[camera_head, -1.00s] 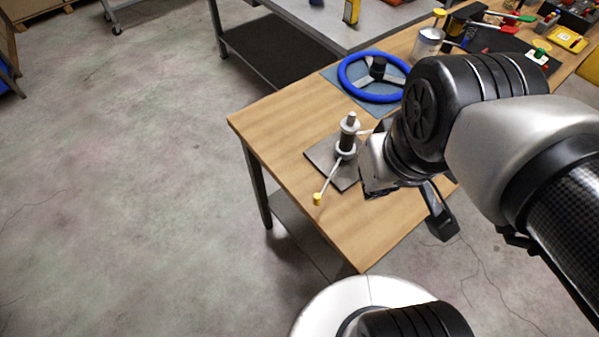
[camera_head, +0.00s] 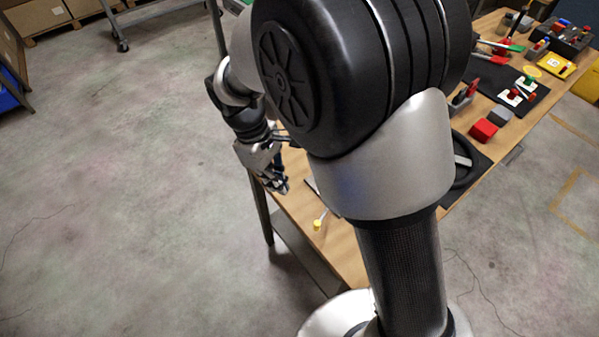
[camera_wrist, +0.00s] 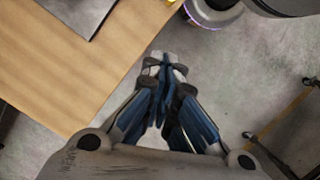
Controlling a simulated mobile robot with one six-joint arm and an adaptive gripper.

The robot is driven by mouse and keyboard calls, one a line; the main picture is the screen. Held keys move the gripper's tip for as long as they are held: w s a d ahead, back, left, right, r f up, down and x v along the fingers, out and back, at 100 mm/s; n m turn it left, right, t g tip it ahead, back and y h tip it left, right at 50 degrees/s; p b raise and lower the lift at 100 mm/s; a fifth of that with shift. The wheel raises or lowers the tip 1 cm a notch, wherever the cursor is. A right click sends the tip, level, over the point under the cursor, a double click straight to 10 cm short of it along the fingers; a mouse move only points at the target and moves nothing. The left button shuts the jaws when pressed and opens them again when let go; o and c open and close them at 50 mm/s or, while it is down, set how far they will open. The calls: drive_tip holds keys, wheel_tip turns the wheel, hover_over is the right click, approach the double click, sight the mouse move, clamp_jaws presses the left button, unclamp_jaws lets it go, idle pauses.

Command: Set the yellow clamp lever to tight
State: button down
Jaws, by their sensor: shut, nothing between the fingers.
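The yellow knob (camera_head: 317,224) of the clamp lever shows near the front left of the wooden table in the head view, with a short piece of its pale rod. The clamp post and most of its base plate are hidden behind my arm. My gripper (camera_head: 277,187) is at the table's left edge, left of and beyond the knob, and apart from it. In the wrist view my gripper (camera_wrist: 163,60) is shut and empty, with its fingertips just off the table edge over the floor. A corner of a grey plate (camera_wrist: 85,12) shows at the top left there.
The wooden table (camera_head: 345,262) runs to the back right. A red block (camera_head: 484,130), a grey block (camera_head: 499,117) and a black mat (camera_head: 510,90) with small parts lie on it. A yellow case (camera_head: 556,65) is farther back. The floor at left is open.

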drive_tip(key=shift+f, duration=0.1)
drive_tip(key=s+d+f+b, duration=0.1)
drive_tip(key=d+f, duration=0.1)
drive_tip(key=f, duration=0.1)
drive_tip(key=s+d+f+b, duration=0.1)
drive_tip(key=f+b, duration=0.1)
drive_tip(key=f, duration=0.1)
drive_tip(key=s+d+f+b, duration=0.1)
drive_tip(key=d+f, duration=0.1)
drive_tip(key=f, duration=0.1)
drive_tip(key=shift+d+f+b, duration=0.3)
drive_tip(key=shift+f+b, duration=0.05)
drive_tip(key=shift+b, duration=0.05)
drive_tip(key=shift+s, duration=0.1)
drive_tip(key=shift+d, duration=0.15)
